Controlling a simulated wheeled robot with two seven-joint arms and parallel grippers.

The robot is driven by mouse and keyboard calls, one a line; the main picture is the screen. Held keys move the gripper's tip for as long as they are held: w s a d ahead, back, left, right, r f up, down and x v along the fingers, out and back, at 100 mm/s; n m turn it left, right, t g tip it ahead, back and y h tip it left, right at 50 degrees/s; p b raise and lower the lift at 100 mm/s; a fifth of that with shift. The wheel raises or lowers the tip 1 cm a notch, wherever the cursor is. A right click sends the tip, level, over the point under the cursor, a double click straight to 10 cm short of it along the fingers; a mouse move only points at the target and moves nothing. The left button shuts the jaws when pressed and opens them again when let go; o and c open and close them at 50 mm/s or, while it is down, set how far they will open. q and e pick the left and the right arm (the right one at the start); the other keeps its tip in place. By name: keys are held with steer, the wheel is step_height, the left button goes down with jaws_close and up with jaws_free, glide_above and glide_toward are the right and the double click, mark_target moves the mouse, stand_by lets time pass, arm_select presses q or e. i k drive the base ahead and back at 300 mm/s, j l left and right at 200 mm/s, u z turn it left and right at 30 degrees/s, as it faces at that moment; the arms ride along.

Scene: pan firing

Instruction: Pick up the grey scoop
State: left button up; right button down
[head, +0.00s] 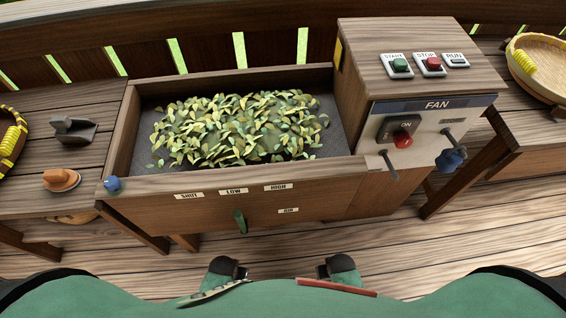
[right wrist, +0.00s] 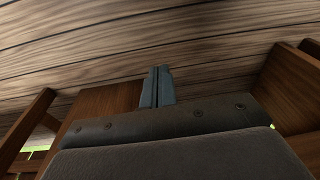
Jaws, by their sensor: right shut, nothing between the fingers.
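The grey scoop (head: 74,130) lies on the wooden side table (head: 100,150) at the left in the head view, just left of the leaf-filled tray. My right gripper shows only in the right wrist view (right wrist: 157,87). Its two grey fingers are together and empty, with wooden planks behind them. The scoop does not show in the right wrist view, and no gripper can be made out in the head view. My left gripper is not in view.
An orange-brown object (head: 61,180) sits in front of the scoop. A basket with yellow binding (head: 12,140) stands at the far left. The wooden firing trough (head: 150,185) holds leaves. A fan control box (head: 430,130) and another basket (head: 545,65) are at the right.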

mark_target(73, 127)
steer(key=u, duration=1.55)
steer(key=k+j+u, duration=0.2)
steer(key=i+l, duration=0.1)
